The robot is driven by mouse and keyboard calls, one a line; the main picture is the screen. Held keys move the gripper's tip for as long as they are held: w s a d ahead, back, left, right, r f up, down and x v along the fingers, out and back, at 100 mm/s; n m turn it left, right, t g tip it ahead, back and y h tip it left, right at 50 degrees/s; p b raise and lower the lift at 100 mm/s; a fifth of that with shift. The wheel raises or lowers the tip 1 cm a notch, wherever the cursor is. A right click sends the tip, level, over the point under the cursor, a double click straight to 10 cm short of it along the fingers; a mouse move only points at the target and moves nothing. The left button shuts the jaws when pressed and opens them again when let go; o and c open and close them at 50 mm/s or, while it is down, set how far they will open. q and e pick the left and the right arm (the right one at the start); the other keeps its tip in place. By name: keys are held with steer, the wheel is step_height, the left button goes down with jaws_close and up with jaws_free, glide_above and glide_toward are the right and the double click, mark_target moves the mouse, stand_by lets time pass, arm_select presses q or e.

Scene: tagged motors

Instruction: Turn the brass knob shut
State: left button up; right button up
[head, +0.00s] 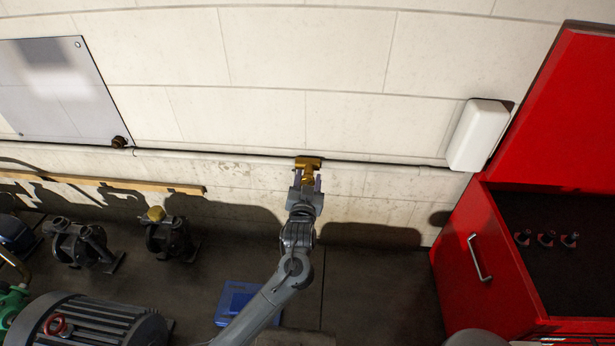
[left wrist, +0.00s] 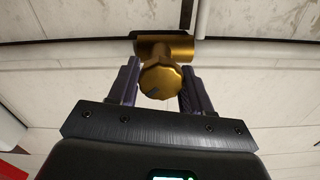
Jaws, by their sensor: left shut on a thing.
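The brass knob (left wrist: 161,78) is a round, fluted knob on a brass valve body (left wrist: 172,46) fixed to the wall pipe. In the head view the brass valve (head: 307,163) sits at the middle of the wall, on the pipe line. My left gripper (head: 306,181) reaches up to it from below. In the left wrist view my left gripper (left wrist: 160,86) has one dark finger on each side of the knob and is shut on it. The far side of the knob is hidden. My right gripper does not show.
A red cabinet (head: 460,270) with a handle stands at the right, under a white wall box (head: 479,135). Dark pumps (head: 82,245), a grey finned motor (head: 90,322) and a blue case (head: 236,300) lie at the lower left. The dark surface (head: 375,290) right of my arm is clear.

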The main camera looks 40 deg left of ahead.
arm_select(q)
steer(key=m+p, duration=0.2)
steer(key=shift+r+m, duration=0.25)
steer(key=shift+m, duration=0.15)
steer(key=shift+f+m+p, duration=0.1)
steer(key=shift+m+p, duration=0.6)
steer(key=shift+m, duration=0.1)
steer(key=shift+d+f+m, duration=0.1)
steer(key=shift+m, duration=0.7)
steer(key=shift+w+f+m, duration=0.1)
steer(key=shift+m, duration=1.1)
steer(key=o, duration=1)
steer(key=shift+c, duration=0.2)
steer(key=shift+d, duration=0.1)
